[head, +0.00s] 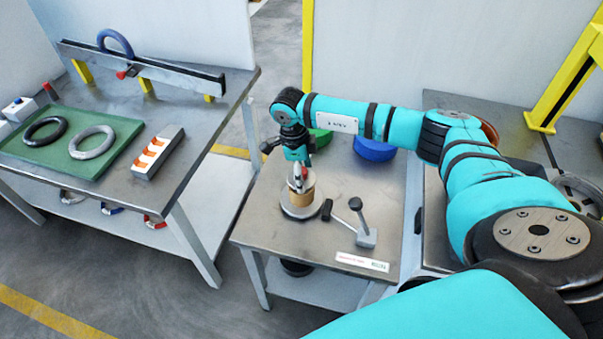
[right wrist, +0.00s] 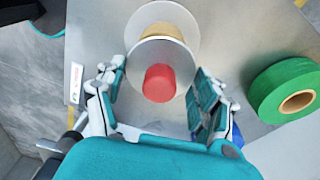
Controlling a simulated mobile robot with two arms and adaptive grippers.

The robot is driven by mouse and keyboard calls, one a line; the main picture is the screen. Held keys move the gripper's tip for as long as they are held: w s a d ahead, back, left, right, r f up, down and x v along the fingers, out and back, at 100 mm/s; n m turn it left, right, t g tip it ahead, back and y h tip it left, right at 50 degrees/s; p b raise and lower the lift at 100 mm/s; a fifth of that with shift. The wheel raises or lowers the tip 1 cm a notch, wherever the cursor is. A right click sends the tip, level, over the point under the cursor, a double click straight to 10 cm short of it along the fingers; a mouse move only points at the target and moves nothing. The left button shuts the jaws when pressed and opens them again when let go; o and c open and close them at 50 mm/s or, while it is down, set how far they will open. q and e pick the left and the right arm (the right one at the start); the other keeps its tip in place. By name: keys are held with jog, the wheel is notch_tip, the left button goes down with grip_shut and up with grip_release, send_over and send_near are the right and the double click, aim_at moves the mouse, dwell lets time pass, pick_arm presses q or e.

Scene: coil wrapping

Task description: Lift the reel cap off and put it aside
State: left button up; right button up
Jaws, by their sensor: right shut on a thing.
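The reel cap (right wrist: 160,82), a pale disc with a red knob, shows in the right wrist view between the fingers of my right gripper (right wrist: 158,76). The gripper is shut on the cap, with one finger at each side. Behind it are the reel's tan core (right wrist: 172,32) and pale round base flange (right wrist: 146,18). In the head view my right gripper (head: 299,180) points down over the reel, whose base flange (head: 303,212) rests on the small table. The gripper partly hides the cap there, and I cannot tell whether it is clear of the core. My left gripper is out of view.
Green (head: 320,138) and blue (head: 374,150) rolls stand behind the reel. A black-handled lever device (head: 362,228) stands front right on the table (head: 270,232). The left bench carries a green tray (head: 75,166) with two rings. Some tabletop left of the reel is free.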

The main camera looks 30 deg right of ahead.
jog(key=shift+r+p, duration=0.75)
jog(key=shift+r, duration=0.6)
